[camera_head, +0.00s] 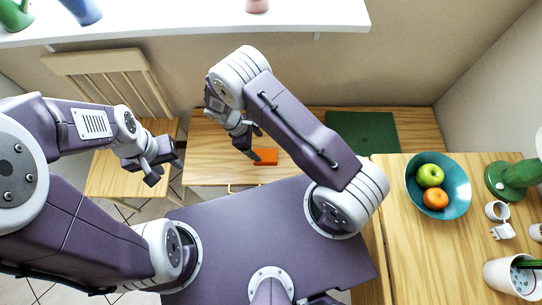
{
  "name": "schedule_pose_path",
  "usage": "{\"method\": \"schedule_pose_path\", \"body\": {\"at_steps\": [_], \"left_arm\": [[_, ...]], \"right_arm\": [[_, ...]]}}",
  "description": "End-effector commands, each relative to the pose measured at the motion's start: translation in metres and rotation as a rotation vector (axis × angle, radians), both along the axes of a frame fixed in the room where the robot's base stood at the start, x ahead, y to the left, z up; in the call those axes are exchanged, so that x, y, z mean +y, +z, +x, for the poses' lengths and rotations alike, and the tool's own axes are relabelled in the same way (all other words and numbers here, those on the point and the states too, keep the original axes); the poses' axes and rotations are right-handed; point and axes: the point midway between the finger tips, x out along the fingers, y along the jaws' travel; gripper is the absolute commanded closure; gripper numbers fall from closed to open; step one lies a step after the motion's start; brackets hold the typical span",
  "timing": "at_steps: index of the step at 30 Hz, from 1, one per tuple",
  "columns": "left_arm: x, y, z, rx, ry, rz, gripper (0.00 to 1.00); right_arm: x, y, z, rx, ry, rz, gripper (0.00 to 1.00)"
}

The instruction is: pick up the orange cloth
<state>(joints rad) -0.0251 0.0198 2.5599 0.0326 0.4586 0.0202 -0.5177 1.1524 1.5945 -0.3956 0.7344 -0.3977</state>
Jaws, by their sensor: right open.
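The orange cloth (267,156) lies on the wooden table (215,160), small and folded-looking. My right gripper (255,143) is open right at the cloth's left edge, its fingers pointing down toward it. One fingertip overlaps the cloth in the picture; I cannot tell whether it touches. My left gripper (168,172) is open and empty, over the chair at the left, well apart from the cloth.
A dark green mat (362,133) lies right of the cloth. On the nearer right table, a teal bowl (459,190) holds a green apple (429,175) and an orange (435,198). A green lamp (512,178) and mugs stand further right. A wooden chair (105,175) is at left.

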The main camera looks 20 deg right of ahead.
Motion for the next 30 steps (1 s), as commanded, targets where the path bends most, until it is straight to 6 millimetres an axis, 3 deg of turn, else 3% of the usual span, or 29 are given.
{"method": "schedule_pose_path", "body": {"at_steps": [5, 12, 19, 25, 30], "left_arm": [[0.000, -0.002, 0.000, -0.001, 0.000, 0.000, 0.64], [0.000, -0.012, 0.000, -0.001, 0.000, 0.000, 0.64], [0.000, -0.015, 0.000, -0.001, 0.000, 0.000, 0.64], [0.000, -0.027, 0.000, 0.000, 0.000, 0.000, 0.64], [0.000, -0.026, 0.000, 0.000, 0.000, 0.000, 0.64]], "right_arm": [[0.004, -0.003, -0.002, -0.001, 0.011, 0.001, 0.16], [-0.008, -0.035, -0.006, 0.000, 0.009, 0.000, 0.16], [-0.012, -0.047, -0.006, 0.000, 0.009, 0.001, 0.16], [-0.022, -0.082, -0.009, 0.000, 0.006, 0.001, 0.16], [-0.025, -0.087, -0.009, -0.002, 0.008, 0.003, 0.16]]}}
